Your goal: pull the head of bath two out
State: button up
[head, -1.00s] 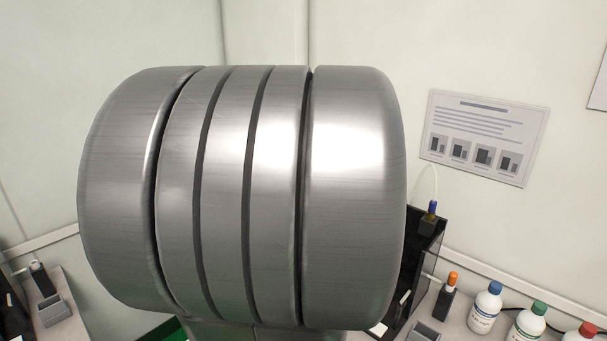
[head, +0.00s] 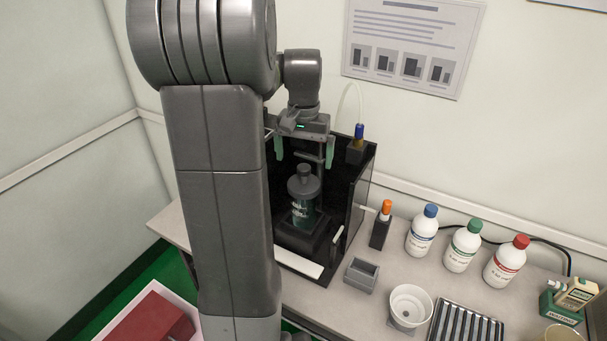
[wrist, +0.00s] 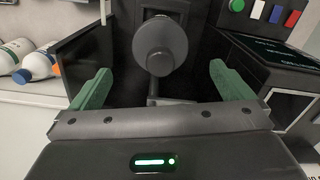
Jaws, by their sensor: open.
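A black open-fronted box (head: 354,180) stands on the bench. Inside it is a dark bottle-like body (head: 304,212) with a round grey head (head: 303,181) on top, upright. I cannot read any number that marks it as bath two. My gripper (head: 304,152) is open and empty, above the grey head at the box's top. In the wrist view my gripper (wrist: 160,75) has its green fingers spread wide, with the round grey head (wrist: 160,48) between and beyond them, apart from both. My arm hides the box's left side.
A blue-topped probe (head: 359,132) with a white tube stands at the box's right edge. An orange-topped stick (head: 386,208), a grey block (head: 362,275), a white cup (head: 409,306), a ribbed tray (head: 466,325) and bottles (head: 462,246) stand to the right.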

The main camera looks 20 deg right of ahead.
aim_at(304, 183)
notch_tip(304, 183, down, 8)
jog(key=shift+r, duration=0.1)
dwell(0.4)
jog(key=c, duration=1.3)
jog(key=shift+r+p, duration=2)
jog(key=shift+r, duration=0.45)
